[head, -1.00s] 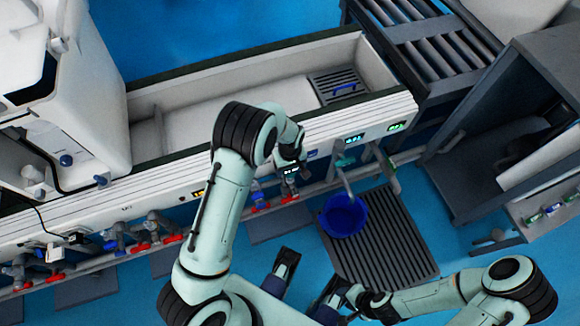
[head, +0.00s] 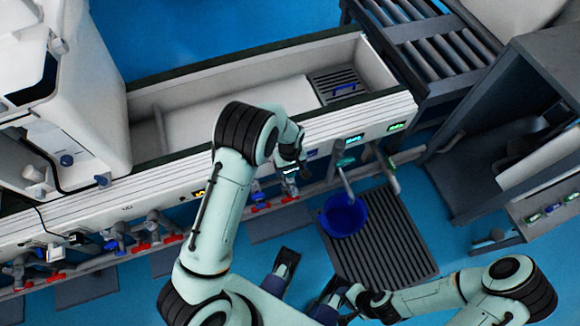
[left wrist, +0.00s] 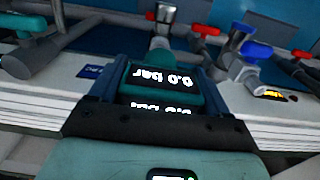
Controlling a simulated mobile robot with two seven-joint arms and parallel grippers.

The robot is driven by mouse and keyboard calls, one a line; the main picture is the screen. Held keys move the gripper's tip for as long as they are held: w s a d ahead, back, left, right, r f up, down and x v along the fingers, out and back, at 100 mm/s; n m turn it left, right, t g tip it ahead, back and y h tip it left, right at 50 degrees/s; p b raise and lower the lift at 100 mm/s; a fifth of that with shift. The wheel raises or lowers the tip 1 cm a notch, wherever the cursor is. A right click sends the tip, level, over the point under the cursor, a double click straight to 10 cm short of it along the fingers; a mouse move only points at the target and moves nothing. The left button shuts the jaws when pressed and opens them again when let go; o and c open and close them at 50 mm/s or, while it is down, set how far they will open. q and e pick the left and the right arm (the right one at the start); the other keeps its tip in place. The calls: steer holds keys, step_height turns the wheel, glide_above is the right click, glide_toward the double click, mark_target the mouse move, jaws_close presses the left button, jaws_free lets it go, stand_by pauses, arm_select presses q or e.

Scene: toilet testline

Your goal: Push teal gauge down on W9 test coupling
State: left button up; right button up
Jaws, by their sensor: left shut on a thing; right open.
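The teal gauge (left wrist: 120,78) fills the middle of the left wrist view, with its display reading 0.0 bar upside down. My left gripper (left wrist: 163,76) is shut on it, with a finger at each side. In the head view my left gripper (head: 291,166) is at the front face of the white trough, just above a grey coupling (head: 290,186) with a red-handled valve. The gripper mostly hides the gauge there, so I cannot tell how far it sits on the coupling. My right gripper (head: 352,296) is low at the front, away from the trough, and open.
A blue bucket (head: 343,215) stands on a dark floor grate (head: 395,235) right of the left gripper. Several red and blue valves (head: 145,238) line the trough's front to the left. A dark roller conveyor (head: 435,45) is at the back right.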

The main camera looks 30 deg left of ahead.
arm_select(q)
steer(key=shift+f+b, duration=1.15)
steer(key=shift+f, duration=0.65)
arm_select(e)
steer(key=shift+s+f, duration=0.1)
steer(key=shift+f, duration=1.15)
arm_select(q)
steer(key=o, duration=1.1)
arm_select(e)
steer(key=shift+d, duration=0.1)
arm_select(q)
steer(key=shift+r, duration=0.6)
step_height(320, 180, up, 12)
steer(key=p, duration=0.3)
steer(key=shift+r, duration=0.2)
arm_select(e)
step_height(320, 180, up, 3)
steer(key=shift+s+r, duration=0.1)
arm_select(q)
steer(key=shift+f, duration=0.1)
